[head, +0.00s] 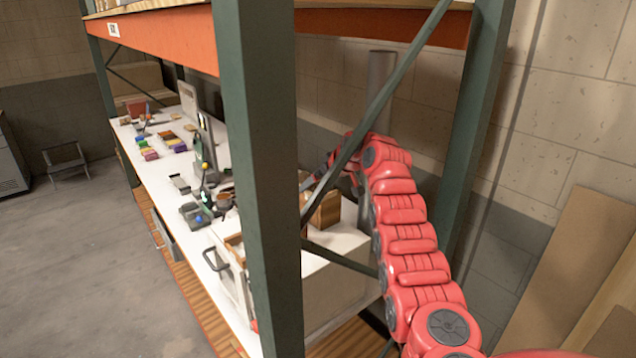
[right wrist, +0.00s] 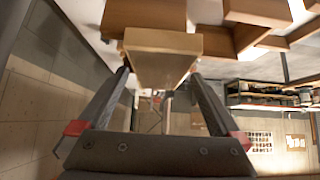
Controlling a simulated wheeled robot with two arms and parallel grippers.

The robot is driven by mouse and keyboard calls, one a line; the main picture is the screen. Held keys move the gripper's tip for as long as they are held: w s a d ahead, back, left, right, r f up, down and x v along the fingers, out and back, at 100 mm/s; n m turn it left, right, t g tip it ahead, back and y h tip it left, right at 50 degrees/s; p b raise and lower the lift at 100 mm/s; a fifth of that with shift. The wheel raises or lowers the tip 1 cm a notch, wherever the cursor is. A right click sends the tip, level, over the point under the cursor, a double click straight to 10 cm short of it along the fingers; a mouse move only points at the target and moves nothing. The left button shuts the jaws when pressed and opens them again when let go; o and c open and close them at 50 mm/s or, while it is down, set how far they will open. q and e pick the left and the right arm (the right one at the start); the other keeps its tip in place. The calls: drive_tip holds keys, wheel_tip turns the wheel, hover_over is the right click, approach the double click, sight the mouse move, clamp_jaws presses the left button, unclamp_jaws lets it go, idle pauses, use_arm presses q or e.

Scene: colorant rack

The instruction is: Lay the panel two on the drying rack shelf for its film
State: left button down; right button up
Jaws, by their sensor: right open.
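My right gripper (head: 318,178) is at the end of the red arm, reaching through the rack frame over the white worktop; the diagonal brace partly hides it. In the right wrist view the gripper (right wrist: 160,74) has its two dark fingers spread. A wooden piece with a pale edge (right wrist: 163,41) lies between and just beyond the fingertips; I cannot tell whether it is panel two or whether the fingers touch it. A brown wooden box-like thing (head: 325,209) stands below the gripper in the head view. I cannot pick out the drying rack shelf for certain. My left gripper is not in view.
A green upright (head: 262,180) and a diagonal brace (head: 405,85) stand close around my right arm. The long white worktop (head: 160,170) holds small coloured blocks (head: 176,145) and a device (head: 195,214). Boards (head: 575,275) lean at the right wall.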

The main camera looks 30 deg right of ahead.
drive_tip(key=shift+r, duration=0.1)
drive_tip(key=shift+s+d+r+b, duration=0.1)
drive_tip(key=shift+s+r+b, duration=0.05)
drive_tip(key=shift+s+b, duration=0.2)
drive_tip(key=b+v, duration=0.4)
drive_tip(key=v, duration=0.7)
drive_tip(key=shift+b, duration=0.35)
drive_tip(key=shift+d, duration=0.1)
